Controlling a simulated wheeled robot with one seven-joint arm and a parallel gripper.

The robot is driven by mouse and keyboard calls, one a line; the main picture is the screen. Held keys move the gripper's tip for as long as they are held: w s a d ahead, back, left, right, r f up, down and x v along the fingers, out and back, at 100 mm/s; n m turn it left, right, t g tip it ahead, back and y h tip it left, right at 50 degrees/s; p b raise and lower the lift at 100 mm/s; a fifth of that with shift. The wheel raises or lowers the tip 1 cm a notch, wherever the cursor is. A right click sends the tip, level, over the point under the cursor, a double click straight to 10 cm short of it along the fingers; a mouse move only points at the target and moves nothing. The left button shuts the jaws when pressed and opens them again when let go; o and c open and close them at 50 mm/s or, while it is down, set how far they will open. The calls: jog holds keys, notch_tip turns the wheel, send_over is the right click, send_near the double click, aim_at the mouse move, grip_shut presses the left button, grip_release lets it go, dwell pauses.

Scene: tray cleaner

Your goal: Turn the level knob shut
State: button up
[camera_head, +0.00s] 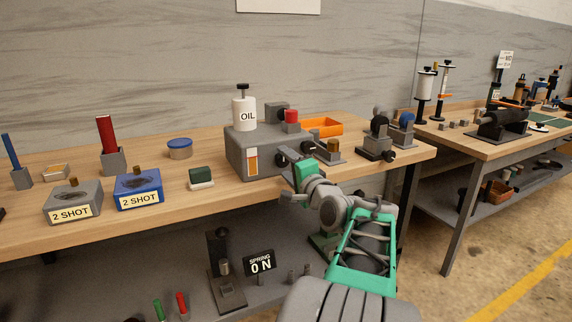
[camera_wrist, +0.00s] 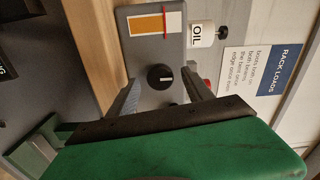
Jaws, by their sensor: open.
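The grey oil unit (camera_head: 235,150) stands on the bench, with a white OIL bottle (camera_head: 244,115) on top and an orange level window (camera_head: 252,162) on its front. A round black knob with a short white mark (camera_wrist: 160,77) sits on the front face, beside the window (camera_wrist: 155,22) in the wrist view. My gripper (camera_head: 291,166) is in front of this face. In the wrist view its two grey fingers (camera_wrist: 163,86) are apart, one on each side of the knob, with gaps visible. Contact cannot be seen. In the head view my gripper partly hides the knob area.
A red button (camera_head: 291,116) and an orange bin (camera_head: 322,127) are on or behind the unit. A small grey fixture (camera_head: 330,153) stands right of it, and a green-topped block (camera_head: 201,177) left. Two 2 SHOT boxes (camera_head: 138,188) stand farther left.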

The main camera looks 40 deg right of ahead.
jog(key=v, duration=0.7)
jog(key=shift+a, duration=0.1)
jog(key=w+a+n+g+y+p, duration=0.3)
jog(key=a+n+p, duration=0.3)
jog(key=a, duration=0.4)
jog(key=w+a+n+g+y+p, duration=0.2)
jog(key=w+a+n+g+p, duration=0.15)
jog(key=a+p, duration=0.55)
jog(key=s+a+n+g+p, duration=0.7)
jog(key=s+a+n+p, duration=0.3)
jog(key=s+a, duration=0.4)
jog(key=shift+s+a+r+g, duration=0.3)
jog(key=shift+s+g, duration=0.05)
jog(key=shift+s, duration=0.4)
